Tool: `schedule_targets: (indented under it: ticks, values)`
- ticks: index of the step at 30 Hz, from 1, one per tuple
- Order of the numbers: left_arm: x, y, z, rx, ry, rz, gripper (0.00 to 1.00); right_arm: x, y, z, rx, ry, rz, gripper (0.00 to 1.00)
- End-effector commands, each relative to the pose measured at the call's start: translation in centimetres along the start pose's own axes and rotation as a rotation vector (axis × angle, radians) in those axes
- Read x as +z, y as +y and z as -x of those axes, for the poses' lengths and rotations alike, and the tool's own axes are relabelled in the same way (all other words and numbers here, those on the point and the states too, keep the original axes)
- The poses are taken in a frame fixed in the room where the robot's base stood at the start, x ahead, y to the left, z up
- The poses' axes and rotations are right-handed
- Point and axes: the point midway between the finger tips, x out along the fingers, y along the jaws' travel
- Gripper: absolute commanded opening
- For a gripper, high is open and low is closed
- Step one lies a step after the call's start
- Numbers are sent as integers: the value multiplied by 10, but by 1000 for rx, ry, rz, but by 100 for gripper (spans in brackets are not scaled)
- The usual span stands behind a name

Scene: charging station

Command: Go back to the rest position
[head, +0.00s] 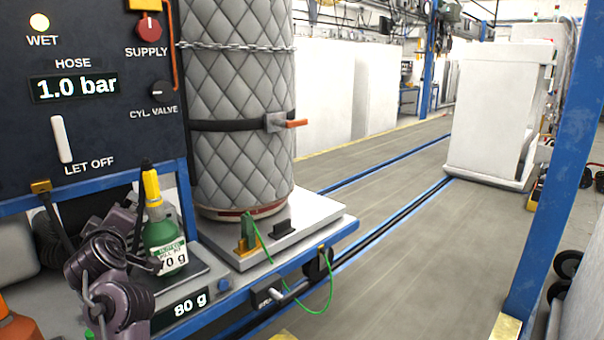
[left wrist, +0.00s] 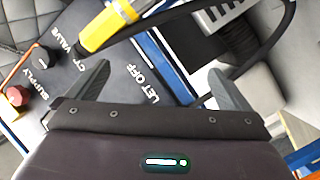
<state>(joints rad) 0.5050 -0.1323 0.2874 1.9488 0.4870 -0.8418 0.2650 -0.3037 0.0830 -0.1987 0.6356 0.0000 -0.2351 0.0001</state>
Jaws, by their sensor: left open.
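My left arm comes in at the lower left of the head view, in front of the bench, where its jaws are hard to make out. In the left wrist view my left gripper (left wrist: 158,72) is open, its two grey fingers spread wide with nothing held between them. Beyond the fingers are a yellow fitting (left wrist: 110,25) with a black hose and the dark control panel (left wrist: 125,85). In the head view a small green bottle (head: 160,234) with a yellow top (head: 152,187) stands upright on a scale reading 80 g. My right gripper is not in view.
The control panel (head: 95,130) shows a lit WET lamp and 1.0 bar. A quilted, chained cylinder (head: 238,110) stands on a metal plate (head: 325,212), a green wire (head: 330,290) hanging nearby. A blue post (head: 565,160) stands right; the floor (head: 410,240) between is clear.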

Motion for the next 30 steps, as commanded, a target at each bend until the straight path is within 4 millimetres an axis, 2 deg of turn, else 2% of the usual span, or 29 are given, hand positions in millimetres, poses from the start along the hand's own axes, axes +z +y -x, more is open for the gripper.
schedule_targets:
  ticks: [1,5,6,8,9,12,15,18,24,29,30]
  values:
    - [28,-17,11,-10,-73,-105,100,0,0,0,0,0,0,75]
    - [101,-54,49,-20,-287,-367,100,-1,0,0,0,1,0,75]
    - [123,-68,64,-22,-359,-448,100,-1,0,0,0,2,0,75]
    - [154,-88,90,-25,-469,-565,100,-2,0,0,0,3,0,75]
    - [173,-102,109,-26,-544,-640,100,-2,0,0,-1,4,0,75]
    - [212,-135,156,-25,-716,-800,100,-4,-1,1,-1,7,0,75]
    - [235,-159,195,-22,-850,-914,100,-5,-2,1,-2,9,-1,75]
    - [250,-179,229,-17,-959,-1002,100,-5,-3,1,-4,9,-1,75]
    - [267,-209,288,-3,-1142,-1137,100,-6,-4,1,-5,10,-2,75]
    - [273,-228,332,13,-1276,-1228,100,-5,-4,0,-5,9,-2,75]
    - [280,-233,326,10,-1277,-1227,100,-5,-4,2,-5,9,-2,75]
